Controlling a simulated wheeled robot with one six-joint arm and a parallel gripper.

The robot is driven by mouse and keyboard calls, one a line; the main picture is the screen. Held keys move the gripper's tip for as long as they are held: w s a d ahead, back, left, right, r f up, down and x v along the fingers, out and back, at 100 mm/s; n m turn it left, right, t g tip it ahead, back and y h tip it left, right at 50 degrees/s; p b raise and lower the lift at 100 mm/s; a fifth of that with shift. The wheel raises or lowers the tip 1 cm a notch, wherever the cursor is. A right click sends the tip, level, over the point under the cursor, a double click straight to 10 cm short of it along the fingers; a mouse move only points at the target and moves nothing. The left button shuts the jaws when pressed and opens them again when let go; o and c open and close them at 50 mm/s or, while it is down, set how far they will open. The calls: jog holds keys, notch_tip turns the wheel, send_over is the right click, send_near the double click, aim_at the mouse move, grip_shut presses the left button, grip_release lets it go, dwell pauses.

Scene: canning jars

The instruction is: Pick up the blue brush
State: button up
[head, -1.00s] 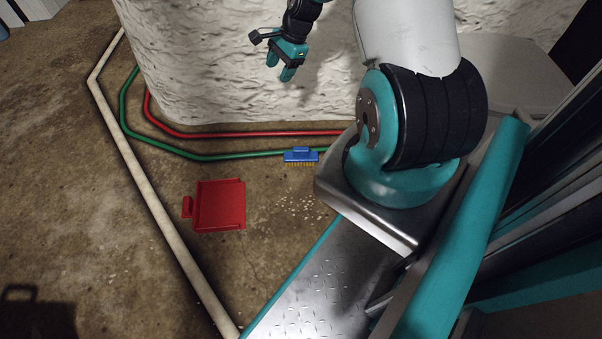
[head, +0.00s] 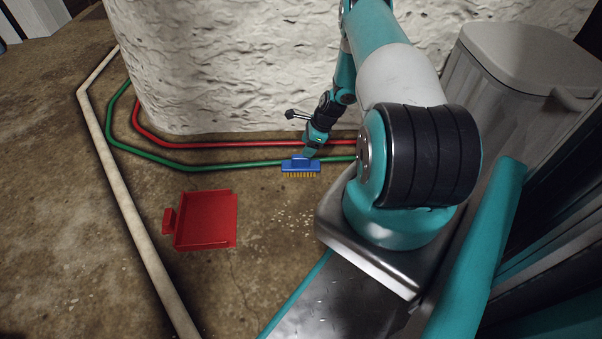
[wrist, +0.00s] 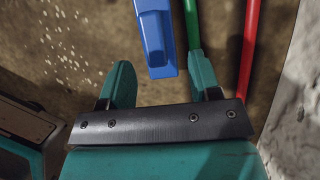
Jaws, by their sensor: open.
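The blue brush (head: 300,165) lies on the floor beside the green pipe in the head view, with its yellowish bristles toward the camera. My gripper (head: 311,152) is low, just behind and above the brush. In the wrist view the blue brush (wrist: 157,38) is ahead of my gripper (wrist: 163,82), roughly in line with the gap between the two teal fingers. The fingers are apart and nothing is between them. The brush's far end is cut off at the top of the wrist view.
A red dustpan (head: 206,220) lies on the floor to the left, with pale crumbs (head: 292,215) between it and my base. The green pipe (head: 235,165) and red pipe (head: 235,144) run along the floor by the rough white wall (head: 220,70). A grey bin (head: 500,85) stands at right.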

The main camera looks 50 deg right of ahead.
aim_at(301, 157)
jog(key=b+x, duration=0.1)
jog(key=x, duration=0.1)
jog(key=b+x, duration=0.3)
jog(key=x, duration=0.1)
jog(key=shift+s+a+f+b, duration=0.1)
jog(key=shift+a+f+b, duration=0.25)
jog(key=shift+a, duration=0.05)
jog(key=shift+r, duration=0.15)
jog(key=c, duration=1)
jog(key=shift+r, duration=0.1)
jog(key=shift+c, duration=0.2)
notch_tip(301, 157, up, 20)
jog(key=p, duration=1.1)
